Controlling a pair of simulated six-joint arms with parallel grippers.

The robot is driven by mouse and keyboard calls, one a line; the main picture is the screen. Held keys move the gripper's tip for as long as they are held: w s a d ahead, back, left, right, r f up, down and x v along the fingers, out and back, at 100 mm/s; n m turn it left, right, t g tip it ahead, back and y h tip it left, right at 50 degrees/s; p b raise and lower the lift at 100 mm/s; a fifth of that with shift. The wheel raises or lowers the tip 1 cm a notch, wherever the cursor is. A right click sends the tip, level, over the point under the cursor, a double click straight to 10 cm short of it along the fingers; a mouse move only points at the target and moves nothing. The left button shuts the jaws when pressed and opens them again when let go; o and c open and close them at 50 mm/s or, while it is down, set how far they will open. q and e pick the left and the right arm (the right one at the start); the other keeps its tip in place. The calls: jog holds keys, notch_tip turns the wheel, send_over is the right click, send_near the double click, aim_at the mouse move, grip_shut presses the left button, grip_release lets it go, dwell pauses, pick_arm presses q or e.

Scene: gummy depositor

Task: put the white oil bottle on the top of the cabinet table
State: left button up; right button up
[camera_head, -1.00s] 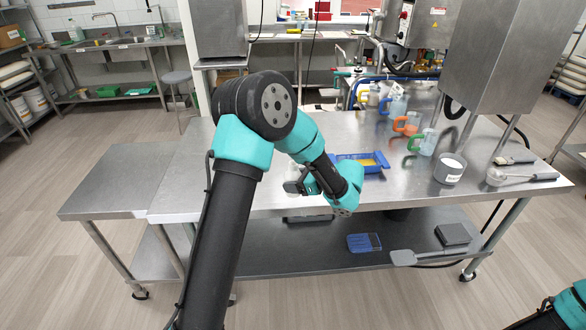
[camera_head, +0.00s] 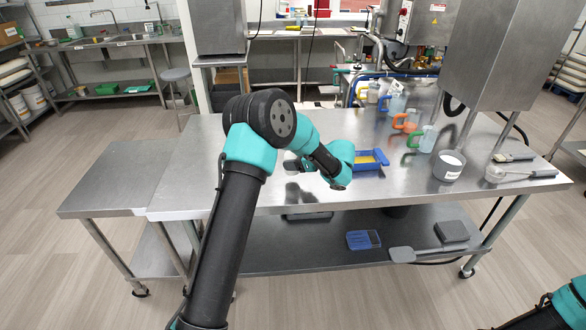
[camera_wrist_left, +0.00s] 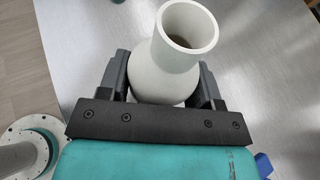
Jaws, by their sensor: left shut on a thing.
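The white oil bottle (camera_wrist_left: 165,72) shows in the left wrist view, its round open mouth toward the camera. My left gripper (camera_wrist_left: 164,88) is shut around its body, one dark finger on each side. In the head view my left gripper (camera_head: 298,165) is over the middle of the steel table, with a dark reflection beneath it on the tabletop; the bottle is mostly hidden there by my arm. The steel table (camera_head: 240,180) has a shiny top, and a separate steel table top (camera_head: 115,180) adjoins it at the left. My right gripper is out of view.
A blue tray (camera_head: 372,162) with yellow contents lies just right of my left gripper. The table's left part is clear.

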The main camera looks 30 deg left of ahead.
pick_arm(q)
jog(key=shift+f, duration=1.75)
jog(key=shift+f, duration=0.15)
jog(key=o, duration=1.3)
jog(key=shift+d+r, duration=0.15)
jog(key=shift+r, duration=0.1)
jog(key=v, duration=1.1)
jog(key=shift+d+r, duration=0.15)
jog(key=shift+d, duration=0.15)
